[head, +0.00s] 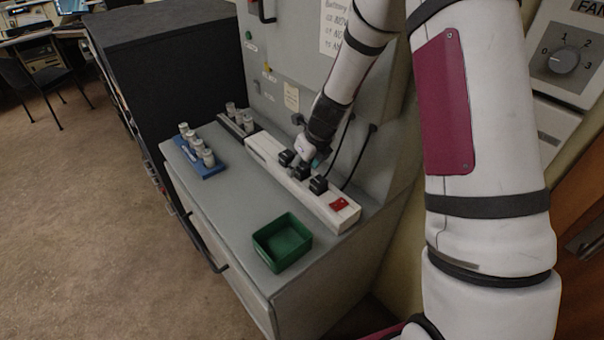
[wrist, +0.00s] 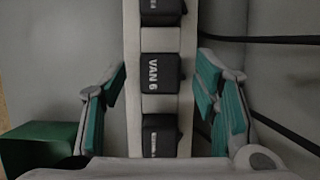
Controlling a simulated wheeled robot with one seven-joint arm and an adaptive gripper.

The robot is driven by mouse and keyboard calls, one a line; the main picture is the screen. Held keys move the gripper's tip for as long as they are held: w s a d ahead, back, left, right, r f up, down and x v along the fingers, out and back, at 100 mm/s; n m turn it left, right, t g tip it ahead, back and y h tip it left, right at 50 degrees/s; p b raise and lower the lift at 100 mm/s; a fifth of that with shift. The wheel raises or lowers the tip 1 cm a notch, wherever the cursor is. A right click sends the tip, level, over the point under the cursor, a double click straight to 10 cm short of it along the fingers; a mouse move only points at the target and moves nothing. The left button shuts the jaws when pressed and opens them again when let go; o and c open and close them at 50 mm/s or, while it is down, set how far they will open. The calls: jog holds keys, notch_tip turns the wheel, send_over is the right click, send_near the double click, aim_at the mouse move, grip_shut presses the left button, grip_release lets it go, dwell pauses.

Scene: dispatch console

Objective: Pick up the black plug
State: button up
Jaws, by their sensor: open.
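A white power strip (head: 268,153) lies on the grey console top with three black plugs in a row on it. In the wrist view the middle black plug (wrist: 161,73) reads "VAN 6". Another black plug (wrist: 161,12) is cut off at the top edge, its label only partly visible. A third black plug (wrist: 160,135) sits below, with a label too small to read surely. My gripper (wrist: 160,82) is open, its teal-padded fingers on either side of the strip, apart from the VAN 6 plug. In the head view my gripper (head: 311,157) is low over the plugs and partly hidden.
A green bin (head: 282,243) stands near the console's front edge, left of the gripper in the wrist view. A blue rack (head: 211,170) holds several grey cylinders. A red switch (head: 339,204) is at the strip's near end. Black cables run behind the strip.

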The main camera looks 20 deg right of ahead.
aim_at(302, 167)
jog(key=shift+c, duration=0.6)
jog(key=c, duration=1.1)
jog(key=shift+w+r+b, duration=0.15)
jog(key=shift+r+b, duration=0.15)
jog(key=shift+r, duration=0.5)
notch_tip(302, 167, up, 2)
jog(key=shift+a+r, duration=0.1)
jog(key=s+a, duration=0.2)
jog(key=a, duration=0.3)
jog(key=s+a, duration=0.2)
jog(key=a, duration=0.4)
jog(key=s+a, duration=0.3)
jog(key=a, duration=0.2)
jog(key=shift+a, duration=0.25)
jog(key=shift+r+p, duration=1.3)
jog(key=shift+p, duration=0.45)
